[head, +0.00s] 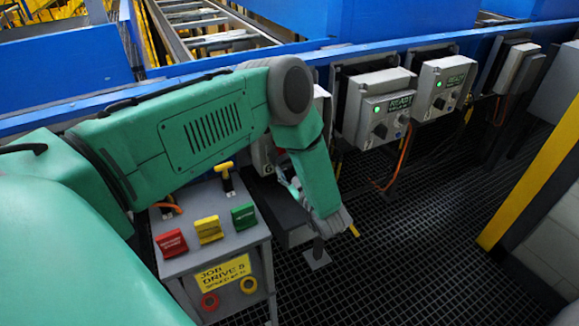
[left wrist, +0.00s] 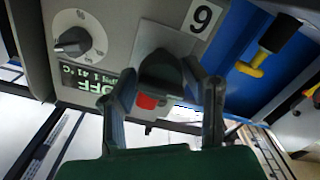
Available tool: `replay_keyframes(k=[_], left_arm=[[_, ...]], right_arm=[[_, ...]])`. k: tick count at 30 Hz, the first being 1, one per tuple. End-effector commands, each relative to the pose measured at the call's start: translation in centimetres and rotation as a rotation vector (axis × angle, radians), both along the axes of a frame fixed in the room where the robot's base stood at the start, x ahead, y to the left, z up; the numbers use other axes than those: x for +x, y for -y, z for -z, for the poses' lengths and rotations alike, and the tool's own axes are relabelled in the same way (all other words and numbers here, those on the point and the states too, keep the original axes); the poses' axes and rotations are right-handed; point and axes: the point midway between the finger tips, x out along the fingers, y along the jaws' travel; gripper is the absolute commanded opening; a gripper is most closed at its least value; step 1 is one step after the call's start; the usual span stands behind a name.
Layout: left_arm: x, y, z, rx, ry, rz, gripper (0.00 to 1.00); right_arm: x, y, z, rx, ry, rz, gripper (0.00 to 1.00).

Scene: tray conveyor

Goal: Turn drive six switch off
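In the left wrist view a grey drive box carries a label with the number 6 (left wrist: 202,17). A dark switch handle (left wrist: 160,72) stands out from the box, with a small red part (left wrist: 146,102) below it. A display (left wrist: 95,86) on the box shows green letters that read OFF, upside down. My left gripper (left wrist: 165,88) is open, with one finger on each side of the dark handle; whether they touch it is unclear. In the head view my green left arm (head: 215,135) hides most of this box. My right gripper is not in view.
A grey rotary knob (left wrist: 72,42) sits beside the display. Two drive boxes with READY displays, one nearer (head: 380,105) and one farther (head: 445,85), hang along the blue rail. A stand labelled JOB DRIVE 5 (head: 223,272) is below my arm. A yellow post (head: 540,175) stands at right.

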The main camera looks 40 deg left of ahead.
Motion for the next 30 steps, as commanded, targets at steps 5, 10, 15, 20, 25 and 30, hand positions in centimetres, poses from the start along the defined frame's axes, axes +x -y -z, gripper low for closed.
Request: replay_keyframes(k=[5, 10, 15, 20, 25, 30], left_arm=[[0.0, 0.0, 0.0, -0.001, -0.001, 0.0, 0.58], [0.0, 0.0, 0.0, 0.0, -0.001, 0.0, 0.58], [-0.5, 1.3, 0.1, 0.0, -0.002, 0.002, 0.58], [-1.6, 4.2, 0.1, -0.001, -0.004, 0.004, 0.58], [-3.0, 7.6, 0.2, -0.002, -0.003, 0.003, 0.58], [-4.1, 10.0, 0.2, -0.001, -0.004, 0.002, 0.58]], right_arm=[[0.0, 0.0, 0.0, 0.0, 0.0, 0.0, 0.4], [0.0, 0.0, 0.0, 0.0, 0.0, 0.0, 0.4], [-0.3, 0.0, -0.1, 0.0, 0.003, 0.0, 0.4], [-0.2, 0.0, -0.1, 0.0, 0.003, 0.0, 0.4], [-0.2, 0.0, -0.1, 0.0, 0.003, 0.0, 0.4], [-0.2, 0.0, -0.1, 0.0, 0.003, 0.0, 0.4]])
